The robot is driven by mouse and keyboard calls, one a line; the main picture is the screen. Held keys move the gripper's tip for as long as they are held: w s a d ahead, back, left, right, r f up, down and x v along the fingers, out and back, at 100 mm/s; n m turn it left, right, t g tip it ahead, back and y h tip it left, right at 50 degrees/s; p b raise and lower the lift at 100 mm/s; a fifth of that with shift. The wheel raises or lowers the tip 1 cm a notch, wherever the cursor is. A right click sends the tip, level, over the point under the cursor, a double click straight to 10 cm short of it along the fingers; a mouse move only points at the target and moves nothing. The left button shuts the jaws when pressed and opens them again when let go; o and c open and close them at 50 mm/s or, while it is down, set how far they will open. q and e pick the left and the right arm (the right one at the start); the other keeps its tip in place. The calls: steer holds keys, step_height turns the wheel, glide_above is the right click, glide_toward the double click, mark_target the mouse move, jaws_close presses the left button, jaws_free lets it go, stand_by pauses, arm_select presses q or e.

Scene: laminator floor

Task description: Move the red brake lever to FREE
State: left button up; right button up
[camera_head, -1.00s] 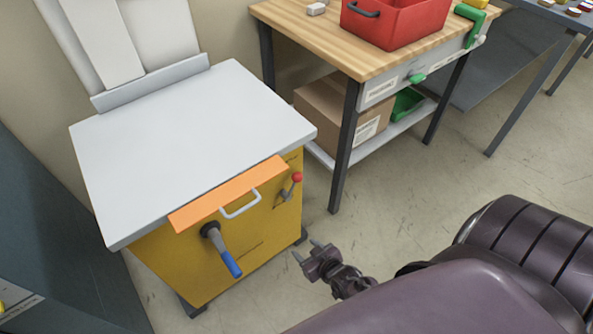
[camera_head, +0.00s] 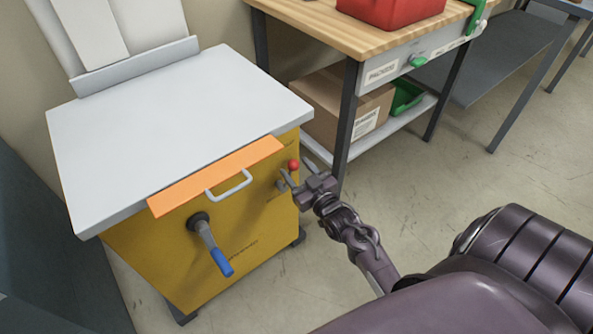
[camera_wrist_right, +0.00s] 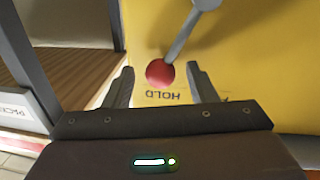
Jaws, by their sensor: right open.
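The brake lever's red knob (camera_head: 293,165) shows on the front of the yellow machine, near its right edge in the head view. In the right wrist view the red knob (camera_wrist_right: 160,72) lies between my open fingers, with its grey rod running up and right to a pivot. The word HOLD is printed beside the knob, upside down in this view. Part of another marking shows by the right finger, too cut off to read. My right gripper (camera_head: 296,177) is open at the lever; I cannot tell if it touches it. My left gripper is not in view.
The yellow machine (camera_head: 180,265) has a white top (camera_head: 180,130), an orange strip with a white handle (camera_head: 228,183), and a crank with a blue grip (camera_head: 221,262). A wooden bench (camera_head: 340,30) with a red bin (camera_head: 390,8) stands behind right.

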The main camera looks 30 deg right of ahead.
steer(key=shift+w, duration=0.4)
jaws_close()
